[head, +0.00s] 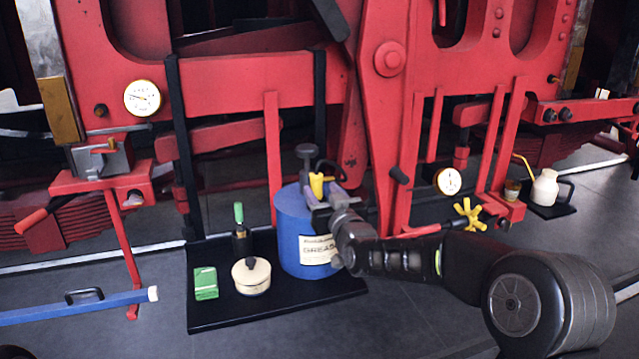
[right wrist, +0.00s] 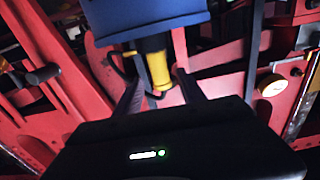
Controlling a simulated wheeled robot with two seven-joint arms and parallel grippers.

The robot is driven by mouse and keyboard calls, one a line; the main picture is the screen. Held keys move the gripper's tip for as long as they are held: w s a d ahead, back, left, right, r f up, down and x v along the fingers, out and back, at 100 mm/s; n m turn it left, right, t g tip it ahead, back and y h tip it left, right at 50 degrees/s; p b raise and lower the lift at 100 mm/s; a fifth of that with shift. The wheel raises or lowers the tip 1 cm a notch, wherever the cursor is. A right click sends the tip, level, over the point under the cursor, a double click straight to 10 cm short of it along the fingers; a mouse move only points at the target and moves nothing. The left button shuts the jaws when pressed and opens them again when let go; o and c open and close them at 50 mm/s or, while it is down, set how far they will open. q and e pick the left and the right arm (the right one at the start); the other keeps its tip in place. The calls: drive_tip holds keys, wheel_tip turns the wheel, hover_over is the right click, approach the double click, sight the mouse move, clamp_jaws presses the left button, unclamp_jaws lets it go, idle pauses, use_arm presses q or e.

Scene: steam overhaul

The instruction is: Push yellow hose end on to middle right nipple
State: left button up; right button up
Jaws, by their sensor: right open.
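The yellow hose end (head: 317,184) stands at the top of the blue grease drum (head: 295,232), below a dark fitting. It also shows in the right wrist view (right wrist: 159,69), with a dark hose curving beside it. My right gripper (head: 322,189) is open at the drum's top, its fingers on either side of the yellow hose end. The right wrist view shows the two dark fingers (right wrist: 158,85) apart, with the yellow piece between or just beyond them; contact cannot be told. I cannot make out which fitting is the middle right nipple. My left gripper is not in view.
A black tray (head: 340,290) carries the drum, a cream pot (head: 251,276), a green box (head: 205,283) and a green-topped bottle (head: 240,228). Red framework with bars and gauges stands close behind. A yellow handwheel (head: 469,214) is near my right forearm. A blue bar (head: 75,309) is at left.

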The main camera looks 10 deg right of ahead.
drive_tip(key=shift+w+f+b, duration=0.2)
drive_tip(key=shift+w+b, duration=0.1)
drive_tip(key=shift+w, duration=0.3)
drive_tip(key=shift+w+r, duration=0.15)
drive_tip(key=shift+w, duration=0.6)
drive_tip(key=shift+c, duration=0.6)
clamp_jaws()
drive_tip(key=shift+r, duration=0.2)
drive_tip(key=shift+r+p, duration=0.85)
drive_tip(key=shift+r, duration=2.05)
